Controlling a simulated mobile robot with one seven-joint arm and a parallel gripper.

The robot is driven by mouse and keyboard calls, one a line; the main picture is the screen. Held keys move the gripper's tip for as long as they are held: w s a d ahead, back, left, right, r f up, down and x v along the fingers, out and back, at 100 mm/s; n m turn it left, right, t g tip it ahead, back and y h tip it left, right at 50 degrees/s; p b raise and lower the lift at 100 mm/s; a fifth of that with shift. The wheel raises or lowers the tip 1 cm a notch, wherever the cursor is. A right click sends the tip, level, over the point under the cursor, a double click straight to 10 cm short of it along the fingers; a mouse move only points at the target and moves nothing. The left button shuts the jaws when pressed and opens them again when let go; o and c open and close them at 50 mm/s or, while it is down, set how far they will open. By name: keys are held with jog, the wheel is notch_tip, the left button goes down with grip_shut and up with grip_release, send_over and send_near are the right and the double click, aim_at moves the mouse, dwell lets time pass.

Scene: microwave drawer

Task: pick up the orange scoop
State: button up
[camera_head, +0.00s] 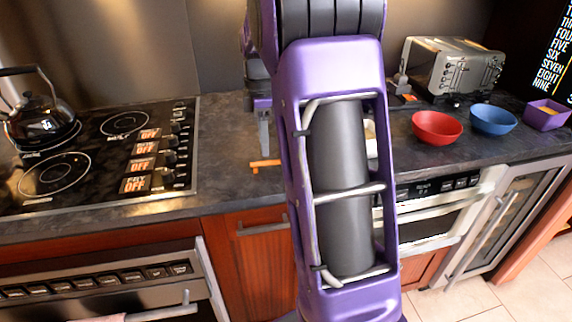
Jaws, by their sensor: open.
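The orange scoop (265,163) lies on the dark countertop just left of my arm. Only a short orange handle-like piece shows; the rest is hidden behind my purple arm. My gripper (264,146) points down just above and behind the orange piece, partly covered by my arm. It is open, and nothing shows held in it. The narrow gap between its fingertips and the scoop is hard to judge from this view.
A black stovetop (95,150) with a kettle (40,115) is at left. At right are a toaster (452,68), a red bowl (437,128), a blue bowl (493,119) and a purple square bowl (546,114). The counter left of the scoop is clear.

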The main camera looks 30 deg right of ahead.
aim_at(267, 161)
jog(key=shift+s+d+f+b, duration=0.15)
jog(key=shift+f+b, duration=0.1)
jog(key=shift+f, duration=1.05)
jog(key=shift+w+d+f+b, duration=0.15)
jog(key=shift+f+b, duration=0.1)
jog(key=shift+f, duration=1.05)
jog(key=shift+s+f, duration=0.1)
jog(key=shift+f, duration=0.15)
grip_shut()
